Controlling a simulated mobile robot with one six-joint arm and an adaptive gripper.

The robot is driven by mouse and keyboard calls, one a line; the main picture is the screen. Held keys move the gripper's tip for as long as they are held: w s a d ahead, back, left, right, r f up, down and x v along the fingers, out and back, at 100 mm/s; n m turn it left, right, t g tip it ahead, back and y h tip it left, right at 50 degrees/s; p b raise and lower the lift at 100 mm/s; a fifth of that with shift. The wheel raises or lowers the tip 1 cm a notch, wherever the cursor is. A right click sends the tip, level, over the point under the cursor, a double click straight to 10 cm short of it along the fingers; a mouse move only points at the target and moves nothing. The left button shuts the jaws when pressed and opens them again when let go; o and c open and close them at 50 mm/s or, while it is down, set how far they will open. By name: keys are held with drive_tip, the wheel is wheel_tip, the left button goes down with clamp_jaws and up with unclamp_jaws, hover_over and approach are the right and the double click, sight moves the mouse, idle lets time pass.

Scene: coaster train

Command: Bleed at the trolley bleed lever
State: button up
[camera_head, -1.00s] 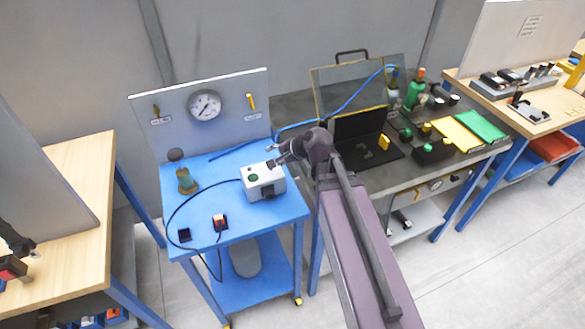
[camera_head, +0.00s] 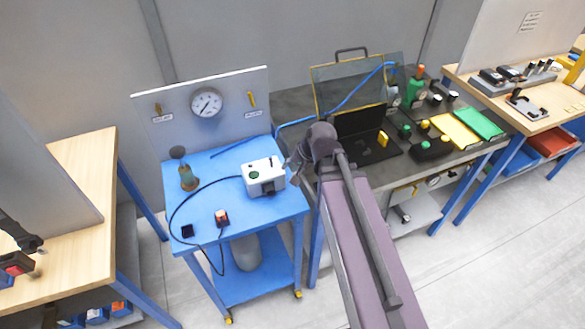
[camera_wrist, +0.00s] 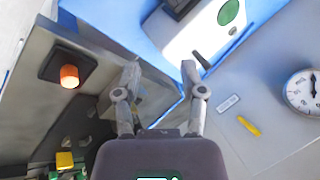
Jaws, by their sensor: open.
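The blue trolley (camera_head: 215,215) carries an upright grey panel with a round gauge (camera_head: 206,103). A yellow lever (camera_head: 251,99) with a white label is on the panel right of the gauge; a brownish lever (camera_head: 157,110) with a label is left of it. The labels are too small to read. The wrist view shows a yellow lever (camera_wrist: 249,126) beside a label, and the gauge (camera_wrist: 303,93) at the right edge. My gripper (camera_wrist: 160,68) is open and empty. In the head view my gripper (camera_head: 293,166) is right of the white box, apart from both levers.
The white box (camera_head: 264,176) with a green button stands on the trolley near my gripper. The dark bench (camera_head: 300,107) with an open case adjoins on the right.

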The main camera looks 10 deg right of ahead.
drive_tip(key=w+a+m+y, duration=0.1)
drive_tip(key=w+a+m+t+y+b, duration=0.1)
drive_tip(key=w, duration=0.1)
drive_tip(key=w+a+m+t+b, duration=0.1)
drive_tip(key=a, duration=0.1)
drive_tip(key=shift+w+r+m+y, duration=0.15)
drive_tip(key=shift+r+m+y, duration=0.15)
drive_tip(key=shift+r+y, duration=0.1)
drive_tip(key=w+a+m+t+b, duration=0.1)
drive_tip(key=w+r+m+t+y+b, duration=0.1)
drive_tip(key=w+m, duration=0.1)
drive_tip(key=w+a+r+m+t+y+b, duration=0.1)
drive_tip(key=m, duration=0.1)
drive_tip(key=shift+w+a+r+t, duration=0.15)
drive_tip(key=shift+w+a+t, duration=0.15)
drive_tip(key=shift+t, duration=0.1)
drive_tip(key=w+d+r+m+t+b, duration=0.1)
drive_tip(key=w+r+m+t+b, duration=0.1)
drive_tip(key=m, duration=0.6)
drive_tip(key=w+d+r+m+t+h+b, duration=0.1)
drive_tip(key=w+r+m+t+b, duration=0.1)
drive_tip(key=w+m+t, duration=0.3)
drive_tip(key=shift+w+m+b, duration=0.3)
drive_tip(key=shift+w+m, duration=0.05)
drive_tip(key=shift+m, duration=1.15)
drive_tip(key=shift+d, duration=0.1)
drive_tip(key=shift+w, duration=0.2)
